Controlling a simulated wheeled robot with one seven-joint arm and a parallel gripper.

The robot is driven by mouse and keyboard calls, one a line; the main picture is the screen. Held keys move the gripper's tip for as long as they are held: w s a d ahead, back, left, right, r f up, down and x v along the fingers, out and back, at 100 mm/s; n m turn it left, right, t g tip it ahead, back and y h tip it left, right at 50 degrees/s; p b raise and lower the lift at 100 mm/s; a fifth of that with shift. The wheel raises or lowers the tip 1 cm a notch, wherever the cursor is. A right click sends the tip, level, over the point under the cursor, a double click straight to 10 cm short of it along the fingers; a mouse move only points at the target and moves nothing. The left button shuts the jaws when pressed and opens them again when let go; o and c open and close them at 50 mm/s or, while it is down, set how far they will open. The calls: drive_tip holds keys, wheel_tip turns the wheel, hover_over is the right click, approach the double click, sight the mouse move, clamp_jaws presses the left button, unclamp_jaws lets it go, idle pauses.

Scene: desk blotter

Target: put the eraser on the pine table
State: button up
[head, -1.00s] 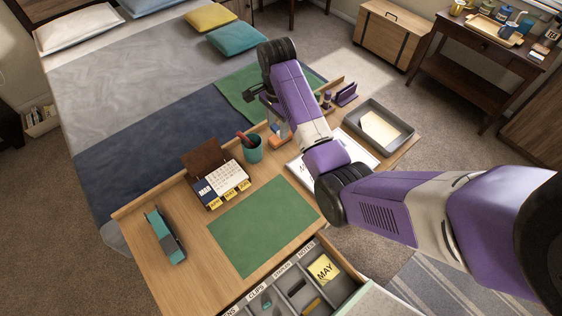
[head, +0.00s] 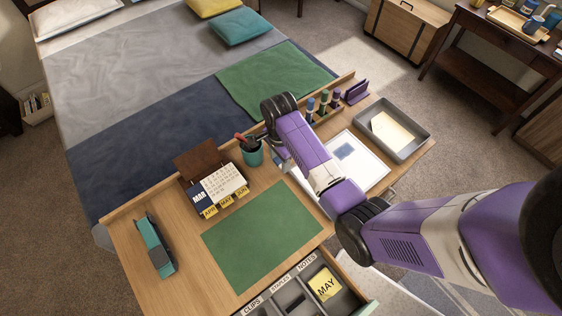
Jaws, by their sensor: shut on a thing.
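The pine table (head: 185,268) is the light wooden desk with a green blotter (head: 262,235) on it. My arm reaches over it from the right. My gripper (head: 279,157) is at the far side of the desk, just right of the pen cup, mostly hidden under my wrist and forearm. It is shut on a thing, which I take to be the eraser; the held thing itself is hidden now. I cannot tell whether it touches the desk top.
A stapler-like teal thing (head: 155,246) lies at the left. Marker stand (head: 322,106) and grey tray (head: 418,148) are at the right. The open drawer (head: 296,303) is in front.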

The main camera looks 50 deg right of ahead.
drive_tip(key=shift+f+b, duration=0.3)
drive_tip(key=shift+f, duration=0.5)
drive_tip(key=shift+f, duration=0.1)
drive_tip(key=o, duration=1.5)
drive_tip(key=shift+c, duration=0.2)
